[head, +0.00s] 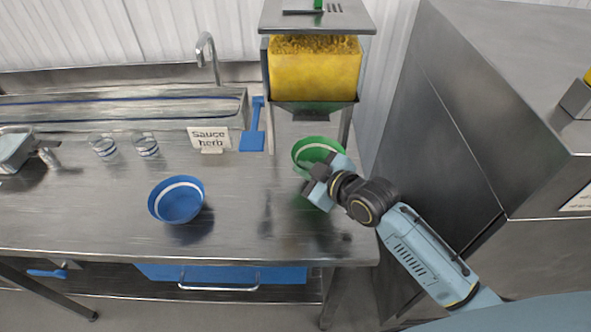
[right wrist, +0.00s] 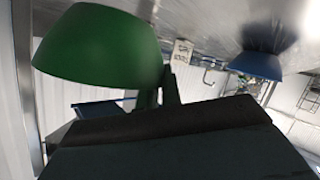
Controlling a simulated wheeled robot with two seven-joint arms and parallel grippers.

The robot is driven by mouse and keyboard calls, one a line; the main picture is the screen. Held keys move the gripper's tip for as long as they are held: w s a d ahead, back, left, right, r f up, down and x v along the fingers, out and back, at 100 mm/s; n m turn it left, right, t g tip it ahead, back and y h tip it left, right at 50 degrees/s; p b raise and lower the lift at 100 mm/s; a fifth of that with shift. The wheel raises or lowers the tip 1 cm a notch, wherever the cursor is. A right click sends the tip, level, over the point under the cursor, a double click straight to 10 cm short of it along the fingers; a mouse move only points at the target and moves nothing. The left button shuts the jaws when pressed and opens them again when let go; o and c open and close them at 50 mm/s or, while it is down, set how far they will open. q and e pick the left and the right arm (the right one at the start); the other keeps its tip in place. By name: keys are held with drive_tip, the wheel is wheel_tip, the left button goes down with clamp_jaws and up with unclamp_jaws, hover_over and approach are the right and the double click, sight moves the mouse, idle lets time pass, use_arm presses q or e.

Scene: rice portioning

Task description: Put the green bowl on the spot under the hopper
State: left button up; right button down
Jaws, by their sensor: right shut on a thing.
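The green bowl (head: 316,149) is at the hopper's front in the head view, open side up and slightly tilted. My right gripper (head: 318,178) is shut on its near side. In the right wrist view the bowl (right wrist: 100,48) shows large at the upper left, beside the gripper. The hopper (head: 314,75), filled with yellow grain, stands on legs behind and above the bowl. The spot under the hopper is hidden or cannot be made out, and I cannot tell whether the bowl touches the table. My left gripper is not in view.
A blue bowl (head: 177,200) stands on the steel table (head: 110,225) to the left. A sign (head: 209,138) and a blue spatula-like tool (head: 253,135) are left of the hopper. Two glasses (head: 146,146) stand farther left. A steel cabinet (head: 470,110) rises at the right.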

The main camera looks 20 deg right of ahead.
sight(295, 161)
drive_tip(key=w, duration=0.1)
drive_tip(key=w+a, duration=0.1)
drive_tip(key=w, duration=0.1)
drive_tip(key=shift+a, duration=0.2)
wheel_tip(295, 161, down, 4)
drive_tip(key=shift+r, duration=0.2)
drive_tip(key=c, duration=1.6)
unclamp_jaws()
drive_tip(key=shift+o, duration=0.2)
drive_tip(key=v, duration=1.2)
drive_tip(key=shift+p, duration=0.3)
drive_tip(key=shift+r, duration=0.15)
